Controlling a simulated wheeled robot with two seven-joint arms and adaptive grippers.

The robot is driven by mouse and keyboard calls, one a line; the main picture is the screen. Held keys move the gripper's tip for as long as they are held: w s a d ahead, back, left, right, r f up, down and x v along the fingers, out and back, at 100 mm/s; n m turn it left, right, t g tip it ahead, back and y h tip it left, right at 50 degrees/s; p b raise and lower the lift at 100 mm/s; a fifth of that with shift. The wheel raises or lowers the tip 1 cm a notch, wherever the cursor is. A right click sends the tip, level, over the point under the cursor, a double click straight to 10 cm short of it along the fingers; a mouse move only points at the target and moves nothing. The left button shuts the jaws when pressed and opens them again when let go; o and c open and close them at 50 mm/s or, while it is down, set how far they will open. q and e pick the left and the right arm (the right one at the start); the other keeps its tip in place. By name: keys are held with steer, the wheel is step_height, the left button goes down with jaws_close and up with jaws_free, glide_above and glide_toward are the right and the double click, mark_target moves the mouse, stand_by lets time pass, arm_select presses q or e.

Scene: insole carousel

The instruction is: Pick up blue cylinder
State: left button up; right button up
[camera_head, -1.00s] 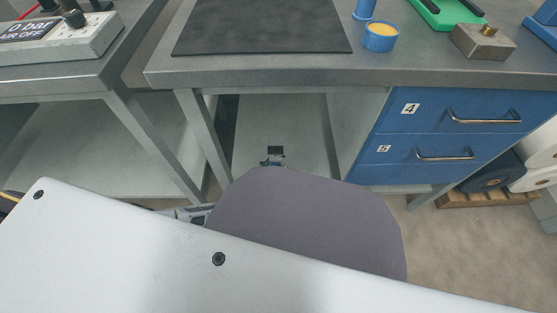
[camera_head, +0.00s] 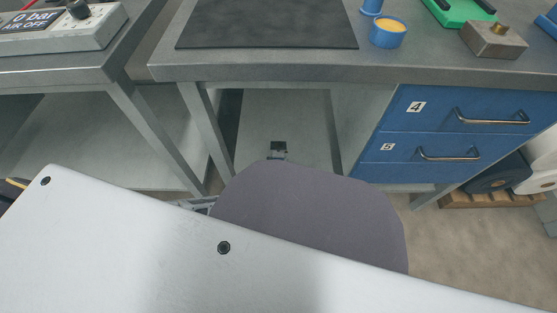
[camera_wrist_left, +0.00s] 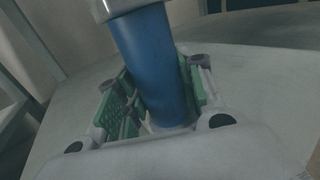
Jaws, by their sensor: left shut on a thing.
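A blue cylinder (camera_wrist_left: 155,65) stands between the fingers of my left gripper (camera_wrist_left: 162,98) in the left wrist view. The gripper is shut on it, with green finger pads on either side. The cylinder leans slightly in the picture, and a pale grey part covers its upper end at the top edge. I cannot tell what its lower end touches. Neither gripper can be made out in the head view. There, a blue upright piece (camera_head: 372,7) on the bench is cut off by the top edge.
The bench (camera_head: 270,67) carries a dark mat (camera_head: 268,25), a blue tub with yellow contents (camera_head: 388,34), a green tray (camera_head: 458,12) and a metal block (camera_head: 493,40). Blue drawers (camera_head: 450,135) are below at right. A control box (camera_head: 65,30) sits at upper left. Floor shows at lower right.

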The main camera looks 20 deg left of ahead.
arm_select(q)
steer(key=shift+c, duration=1.1)
steer(key=shift+r, duration=0.1)
jaws_close()
arm_select(e)
steer(key=shift+w+r, duration=0.15)
steer(key=shift+w, duration=0.15)
arm_select(q)
steer(key=shift+r, duration=0.15)
arm_select(e)
steer(key=shift+s, duration=0.1)
